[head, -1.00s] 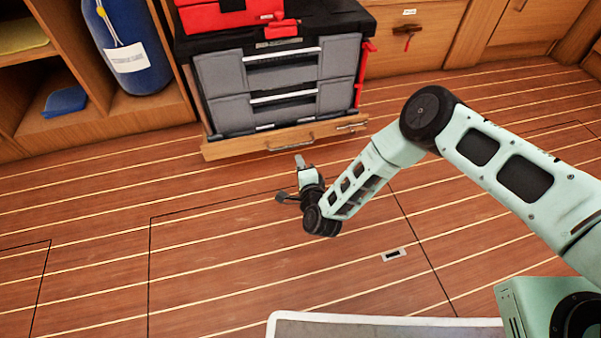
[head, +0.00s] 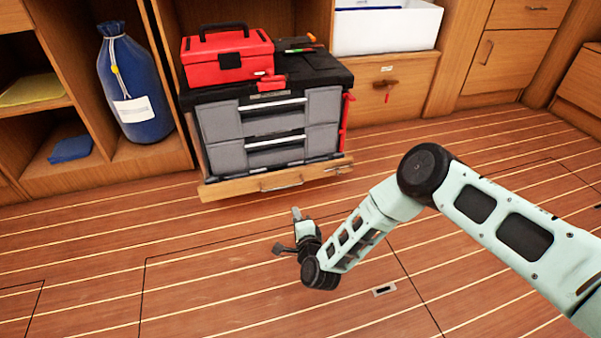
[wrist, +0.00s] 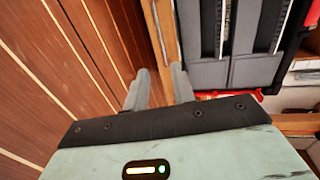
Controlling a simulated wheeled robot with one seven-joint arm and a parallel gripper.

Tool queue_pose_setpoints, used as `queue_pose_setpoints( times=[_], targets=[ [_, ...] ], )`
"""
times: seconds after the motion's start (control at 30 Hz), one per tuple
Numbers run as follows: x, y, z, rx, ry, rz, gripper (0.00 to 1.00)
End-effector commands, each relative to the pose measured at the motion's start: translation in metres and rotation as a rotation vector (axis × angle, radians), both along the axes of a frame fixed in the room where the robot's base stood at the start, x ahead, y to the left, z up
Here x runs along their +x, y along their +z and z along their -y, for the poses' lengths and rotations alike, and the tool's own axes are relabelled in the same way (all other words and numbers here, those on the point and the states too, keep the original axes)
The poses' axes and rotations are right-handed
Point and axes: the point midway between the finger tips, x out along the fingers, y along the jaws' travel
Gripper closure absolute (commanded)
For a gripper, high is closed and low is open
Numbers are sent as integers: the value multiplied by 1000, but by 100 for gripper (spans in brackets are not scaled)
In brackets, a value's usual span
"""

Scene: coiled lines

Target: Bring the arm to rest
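My gripper (head: 297,216) hangs low over the wooden floor in the head view, in front of the grey and black tool chest (head: 262,135). My arm reaches in from the right with its elbow bent. In the wrist view my gripper (wrist: 160,88) shows two grey fingers apart, with a gap between them and nothing held. The tool chest (wrist: 232,50) shows beyond the fingers to the right in the wrist view.
An open wooden drawer (head: 275,183) juts out under the tool chest. A red toolbox (head: 228,56) sits on top of the chest. A blue bag (head: 133,85) stands in the left cubby. A white bin (head: 388,28) is at the back. The floor around my gripper is clear.

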Motion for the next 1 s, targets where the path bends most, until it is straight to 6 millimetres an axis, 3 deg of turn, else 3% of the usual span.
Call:
queue_pose_setpoints(
  times=[0.13,0.23,0.47,0.6,0.73,0.87,1.0],
  targets=[
    [1,3,-1,-2,6,0,74],
    [4,18,-11,-26,49,-7,74],
    [5,103,-55,-205,317,-43,74],
    [-13,156,-70,-360,503,-65,74],
    [-38,204,-72,-512,668,-78,74],
    [-69,247,-61,-671,819,-92,74],
    [-108,290,-37,-844,970,-113,74]
  ],
)
